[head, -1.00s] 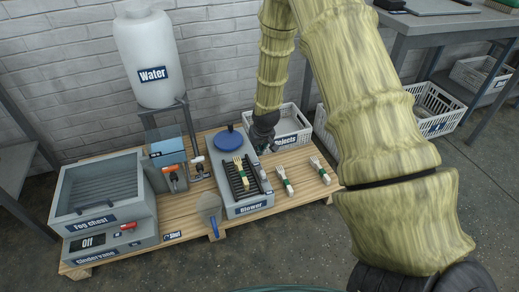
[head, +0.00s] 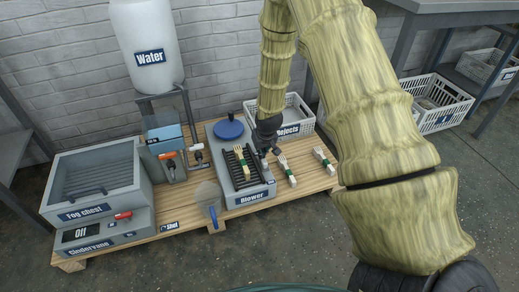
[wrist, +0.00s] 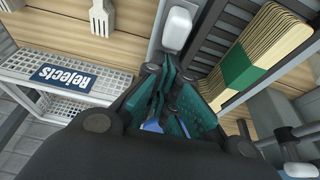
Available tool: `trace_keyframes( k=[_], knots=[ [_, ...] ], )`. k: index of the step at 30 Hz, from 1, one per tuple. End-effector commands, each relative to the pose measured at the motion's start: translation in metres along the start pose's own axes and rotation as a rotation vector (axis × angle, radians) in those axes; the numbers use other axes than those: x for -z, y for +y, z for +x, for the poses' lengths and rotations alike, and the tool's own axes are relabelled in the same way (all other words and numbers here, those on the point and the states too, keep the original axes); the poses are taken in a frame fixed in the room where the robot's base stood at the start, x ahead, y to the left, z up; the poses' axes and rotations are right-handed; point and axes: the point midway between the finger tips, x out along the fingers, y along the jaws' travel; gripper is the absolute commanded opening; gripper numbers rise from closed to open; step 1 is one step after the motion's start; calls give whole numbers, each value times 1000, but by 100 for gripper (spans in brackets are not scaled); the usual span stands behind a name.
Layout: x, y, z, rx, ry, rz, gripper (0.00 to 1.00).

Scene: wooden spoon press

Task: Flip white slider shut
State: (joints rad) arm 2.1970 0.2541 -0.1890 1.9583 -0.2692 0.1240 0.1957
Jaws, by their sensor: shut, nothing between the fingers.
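The white slider (wrist: 177,28) is a rounded white knob on a grey strip along the edge of the grey Blower (head: 250,199). In the wrist view it lies just beyond my fingertips, with a small gap apparent; I cannot tell whether they touch. My gripper (wrist: 168,75) has green ribbed finger pads closed together, with nothing held. In the head view my gripper (head: 268,150) points down at the Blower's right rear side, and the slider is hard to make out there. A bundle of wooden forks (head: 241,165) with a green band lies on the Blower's dark grate.
Two banded fork bundles (head: 287,170) (head: 323,160) lie right of the Blower on the wooden pallet (head: 185,226). The Rejects crate (head: 298,119) stands behind.

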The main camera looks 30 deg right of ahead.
Motion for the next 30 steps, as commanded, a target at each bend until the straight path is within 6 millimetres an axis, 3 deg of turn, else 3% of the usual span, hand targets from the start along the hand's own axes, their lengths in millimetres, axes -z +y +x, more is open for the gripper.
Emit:
trace_keyframes(
  k=[15, 30],
  knots=[
    [-6, 0, -5, 0, 0, -1, 0],
    [-45, 0, -19, 0, -2, -1, 0]
  ],
)
